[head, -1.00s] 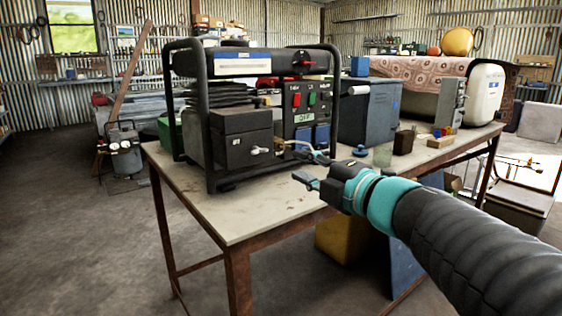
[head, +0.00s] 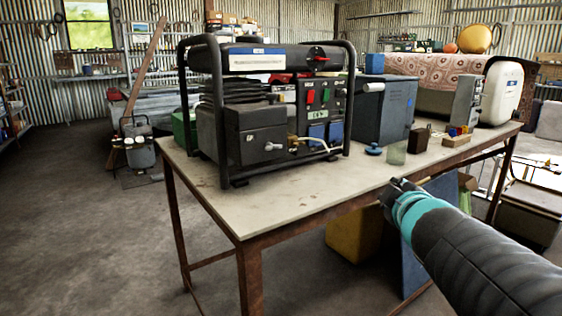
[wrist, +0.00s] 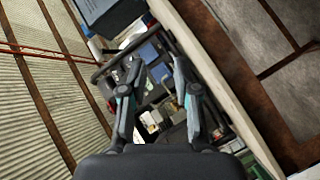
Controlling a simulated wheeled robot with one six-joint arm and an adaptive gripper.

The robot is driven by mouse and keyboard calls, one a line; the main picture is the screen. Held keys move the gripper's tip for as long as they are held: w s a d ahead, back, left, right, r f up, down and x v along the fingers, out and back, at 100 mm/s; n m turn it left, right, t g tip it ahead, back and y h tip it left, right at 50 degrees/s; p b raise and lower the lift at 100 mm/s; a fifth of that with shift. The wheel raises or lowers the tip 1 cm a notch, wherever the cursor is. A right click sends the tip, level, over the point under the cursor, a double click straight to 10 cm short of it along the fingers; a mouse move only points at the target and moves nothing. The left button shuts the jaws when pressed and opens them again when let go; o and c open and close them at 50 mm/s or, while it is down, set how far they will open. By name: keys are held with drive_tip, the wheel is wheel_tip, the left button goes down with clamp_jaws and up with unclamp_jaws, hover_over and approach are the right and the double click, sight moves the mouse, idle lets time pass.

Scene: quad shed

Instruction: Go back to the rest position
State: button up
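My gripper (head: 391,188) is in front of the table's front edge in the head view, seen mostly from behind, with its fingers largely hidden. In the wrist view my gripper (wrist: 157,64) shows two fingers apart with nothing held between them. The black-framed generator (head: 262,115) stands on the table to the left of my gripper and apart from it. Its front panel has a red and a green switch and a small lever with a pale cable below.
The table (head: 290,190) has a bare front strip. A blue knob (head: 374,150), a glass (head: 396,153), a dark grey box (head: 384,108), a wooden block (head: 456,140) and a white canister (head: 502,92) stand on it. A yellow container (head: 352,238) is underneath. Floor at left is open.

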drive_tip(key=s+d+f+m+g+h, duration=0.2)
drive_tip(key=s+f+m+g, duration=0.55)
drive_tip(key=s+f, duration=0.35)
drive_tip(key=s+a+f+m+g+y, duration=0.2)
drive_tip(key=s+a+f+m+y, duration=0.1)
drive_tip(key=s+a+f, duration=0.3)
drive_tip(key=s+a, duration=0.2)
drive_tip(key=s, duration=0.1)
drive_tip(key=shift+s+f+y, duration=0.25)
drive_tip(key=shift+s+y, duration=0.05)
drive_tip(key=shift+s, duration=0.1)
drive_tip(key=shift+a, duration=0.1)
